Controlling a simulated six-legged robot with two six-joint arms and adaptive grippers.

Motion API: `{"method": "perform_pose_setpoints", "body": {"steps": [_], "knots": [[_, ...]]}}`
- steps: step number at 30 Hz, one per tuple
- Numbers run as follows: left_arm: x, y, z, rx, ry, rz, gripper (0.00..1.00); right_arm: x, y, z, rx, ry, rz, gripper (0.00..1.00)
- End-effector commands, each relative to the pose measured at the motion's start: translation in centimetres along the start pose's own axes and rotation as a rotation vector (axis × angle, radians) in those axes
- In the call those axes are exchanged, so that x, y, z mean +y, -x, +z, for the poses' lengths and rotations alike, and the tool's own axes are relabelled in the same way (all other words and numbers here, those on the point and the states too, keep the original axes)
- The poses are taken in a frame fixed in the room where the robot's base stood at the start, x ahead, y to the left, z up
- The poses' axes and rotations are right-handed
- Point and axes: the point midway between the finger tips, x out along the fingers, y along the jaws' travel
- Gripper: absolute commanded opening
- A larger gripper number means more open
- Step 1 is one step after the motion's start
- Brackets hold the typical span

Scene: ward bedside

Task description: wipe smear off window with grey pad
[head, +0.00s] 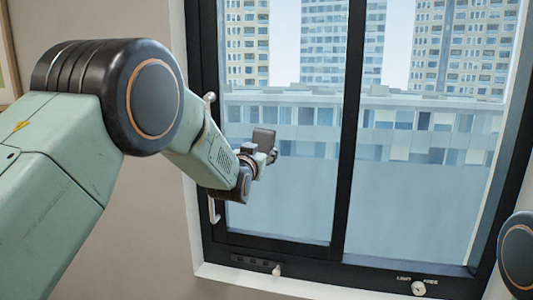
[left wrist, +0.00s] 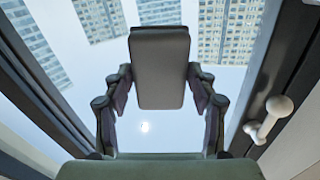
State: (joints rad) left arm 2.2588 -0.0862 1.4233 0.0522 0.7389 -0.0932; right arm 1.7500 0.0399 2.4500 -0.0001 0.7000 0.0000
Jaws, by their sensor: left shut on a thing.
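The grey pad (head: 264,138) is a small dark block at the end of my left arm, in front of the left pane of the window (head: 290,195). My left gripper (head: 268,155) is shut on it. In the left wrist view the pad (left wrist: 160,65) stands upright between the two fingers of the gripper (left wrist: 160,100), with the glass behind it. I cannot tell whether the pad touches the glass. I cannot make out a clear smear; a small bright spot shows on the glass below the pad in the left wrist view, perhaps a reflection. My right gripper is out of view.
A black frame upright (head: 347,130) divides the window. A white handle (head: 213,208) is on the left frame, close to my left wrist; a pale handle (left wrist: 268,117) shows in the left wrist view. Small knobs (head: 418,288) sit along the sill. Buildings stand outside.

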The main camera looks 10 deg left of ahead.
Motion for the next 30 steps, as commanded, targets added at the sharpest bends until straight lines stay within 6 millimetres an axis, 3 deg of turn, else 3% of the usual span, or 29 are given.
{"method": "perform_pose_setpoints", "body": {"steps": [17, 26, 30], "knots": [[-3.5, 0.2, 0.3, 0.002, 0.001, -0.002, 0.32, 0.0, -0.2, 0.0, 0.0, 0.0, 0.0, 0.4], [-3.5, 0.3, 0.3, 0.001, 0.0, 0.0, 0.32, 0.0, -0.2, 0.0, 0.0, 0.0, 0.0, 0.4], [-3.5, 1.2, 0.3, 0.0, 0.0, 0.0, 0.32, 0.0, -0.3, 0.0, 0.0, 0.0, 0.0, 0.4]]}}
